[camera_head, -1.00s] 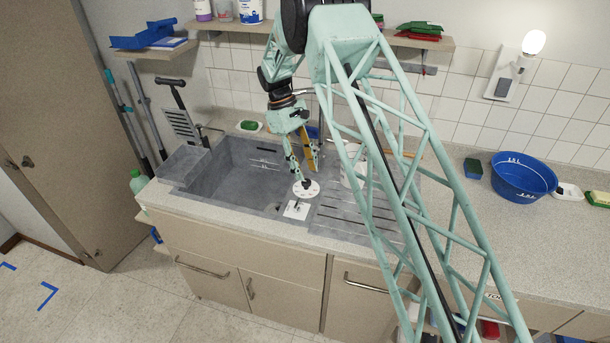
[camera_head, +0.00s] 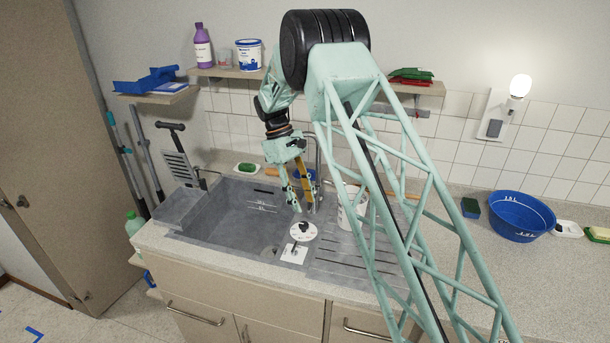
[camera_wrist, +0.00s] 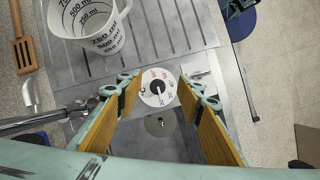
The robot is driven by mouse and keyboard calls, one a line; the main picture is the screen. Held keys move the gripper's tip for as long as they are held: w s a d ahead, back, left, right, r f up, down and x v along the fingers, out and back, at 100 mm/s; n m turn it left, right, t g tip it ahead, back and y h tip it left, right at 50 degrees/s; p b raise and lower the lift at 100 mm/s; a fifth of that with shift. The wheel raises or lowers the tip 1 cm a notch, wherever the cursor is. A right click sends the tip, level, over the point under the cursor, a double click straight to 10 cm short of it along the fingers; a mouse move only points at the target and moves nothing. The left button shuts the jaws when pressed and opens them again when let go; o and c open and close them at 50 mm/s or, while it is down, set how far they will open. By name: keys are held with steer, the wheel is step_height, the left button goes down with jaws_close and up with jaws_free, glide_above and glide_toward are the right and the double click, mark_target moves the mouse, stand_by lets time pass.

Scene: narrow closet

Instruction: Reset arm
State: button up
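My gripper (camera_head: 305,209) hangs over the front right part of the grey sink (camera_head: 222,222), pointing down. It is open and empty, with its two wood-coloured finger pads apart in the wrist view (camera_wrist: 160,105). Just below the fingertips is a round white dial (camera_head: 303,231) with coloured marks and a black knob. The dial also shows between the fingers in the wrist view (camera_wrist: 157,86). A white square plate (camera_head: 294,253) lies at the dial's front side.
A white measuring jug (camera_head: 352,207) stands on the drainboard right of my gripper. A faucet rises just behind the gripper. A blue basin (camera_head: 521,215) sits on the right counter. A wall shelf with a paint can (camera_head: 249,54) is above; a lit lamp (camera_head: 520,86) is on the wall.

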steer(key=shift+r, duration=0.1)
